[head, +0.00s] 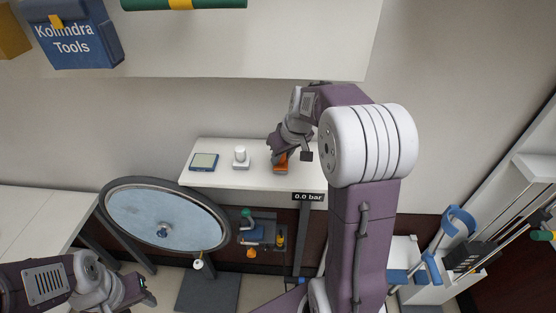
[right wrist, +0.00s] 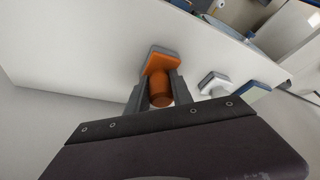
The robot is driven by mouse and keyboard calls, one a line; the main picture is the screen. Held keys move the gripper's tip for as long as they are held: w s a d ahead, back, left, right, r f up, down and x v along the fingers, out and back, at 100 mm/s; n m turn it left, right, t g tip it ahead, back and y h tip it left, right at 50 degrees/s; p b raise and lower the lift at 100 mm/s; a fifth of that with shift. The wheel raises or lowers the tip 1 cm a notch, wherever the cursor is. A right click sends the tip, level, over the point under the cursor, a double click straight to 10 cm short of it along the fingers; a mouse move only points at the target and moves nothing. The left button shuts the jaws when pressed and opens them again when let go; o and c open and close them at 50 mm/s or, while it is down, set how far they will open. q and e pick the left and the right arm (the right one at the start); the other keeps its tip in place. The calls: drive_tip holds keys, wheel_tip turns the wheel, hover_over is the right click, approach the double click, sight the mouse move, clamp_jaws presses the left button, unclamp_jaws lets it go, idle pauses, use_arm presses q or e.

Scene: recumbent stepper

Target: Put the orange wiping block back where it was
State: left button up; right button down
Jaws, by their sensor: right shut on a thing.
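The orange wiping block (head: 281,168) is at the white shelf table by the wall, right of a small white knob-like thing. In the right wrist view the block (right wrist: 158,64) has a round orange handle and a grey pad at the white surface; I cannot tell whether the pad touches it. My right gripper (head: 280,157) is shut on the handle, and its fingers show on both sides of it in the right wrist view (right wrist: 158,92). My left gripper (head: 138,291) is low at the left, away from the block; its jaws are unclear.
The white table (head: 240,179) also holds a white knob on a square base (head: 241,158) and a flat device with a pale screen (head: 204,161). A "0.0 bar" display (head: 308,197) is at its front edge. A large tilted disc (head: 160,217) stands front left. A shelf (head: 250,50) hangs above.

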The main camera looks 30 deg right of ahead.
sight(285, 167)
drive_tip(key=shift+w+a, duration=0.15)
drive_tip(key=shift+w, duration=0.25)
drive_tip(key=c, duration=1.1)
unclamp_jaws()
drive_tip(key=shift+s+d+r, duration=0.2)
drive_tip(key=shift+s+d, duration=0.05)
drive_tip(key=shift+s, duration=0.5)
drive_tip(key=v, duration=0.2)
drive_tip(key=w+v, duration=0.1)
drive_tip(key=v, duration=0.1)
drive_tip(key=shift+s+r+b, duration=0.2)
drive_tip(key=shift+r+b, duration=0.2)
drive_tip(key=shift+r, duration=0.15)
use_arm(q)
drive_tip(key=shift+f, duration=0.4)
use_arm(e)
drive_tip(key=v, duration=0.6)
drive_tip(key=shift+s+r, duration=0.3)
use_arm(q)
drive_tip(key=shift+s, duration=0.1)
use_arm(e)
drive_tip(key=shift+s, duration=0.15)
